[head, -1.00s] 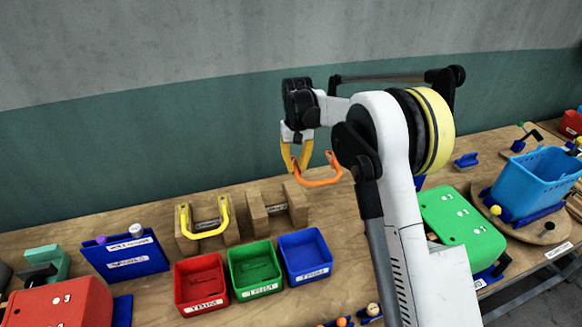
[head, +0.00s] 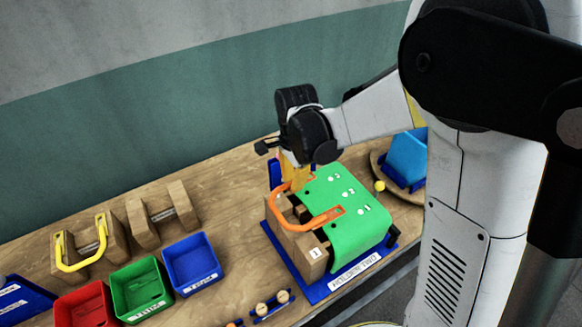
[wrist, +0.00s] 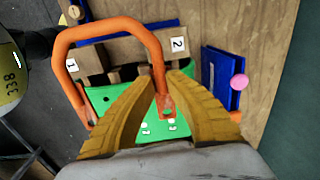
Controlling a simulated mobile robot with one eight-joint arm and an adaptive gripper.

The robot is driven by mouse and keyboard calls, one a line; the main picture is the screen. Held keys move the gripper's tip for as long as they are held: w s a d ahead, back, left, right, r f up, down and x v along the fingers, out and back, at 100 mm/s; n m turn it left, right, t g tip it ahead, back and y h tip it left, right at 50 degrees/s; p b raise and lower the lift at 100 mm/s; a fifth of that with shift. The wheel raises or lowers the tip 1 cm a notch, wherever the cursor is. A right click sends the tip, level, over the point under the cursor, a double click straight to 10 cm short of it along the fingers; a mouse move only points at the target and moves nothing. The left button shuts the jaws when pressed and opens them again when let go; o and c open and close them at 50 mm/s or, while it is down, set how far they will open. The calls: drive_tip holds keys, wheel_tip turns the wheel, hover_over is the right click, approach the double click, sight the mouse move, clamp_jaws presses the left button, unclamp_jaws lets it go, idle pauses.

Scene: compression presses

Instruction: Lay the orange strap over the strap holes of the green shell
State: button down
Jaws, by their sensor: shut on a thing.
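The orange strap (head: 290,223) is a U-shaped bar with flat end tabs. The green shell (head: 345,205) sits on a blue base with wooden blocks, white-marked holes on its top. My gripper (head: 297,183) is shut on the strap near one end, at the shell's back left edge.
A yellow strap (head: 75,266) rests on wooden blocks at left. Red, green and blue bins (head: 192,264) stand before it. A pink ball (wrist: 238,82) shows beside a blue block.

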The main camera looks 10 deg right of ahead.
drive_tip(key=shift+a, duration=0.2)
drive_tip(key=shift+f, duration=0.1)
drive_tip(key=shift+f+b, duration=3.05)
drive_tip(key=shift+f, duration=0.1)
drive_tip(key=shift+d+f+b, duration=0.1)
drive_tip(key=shift+f+b, duration=0.1)
drive_tip(key=shift+b, duration=0.3)
drive_tip(key=c, duration=1.4)
unclamp_jaws()
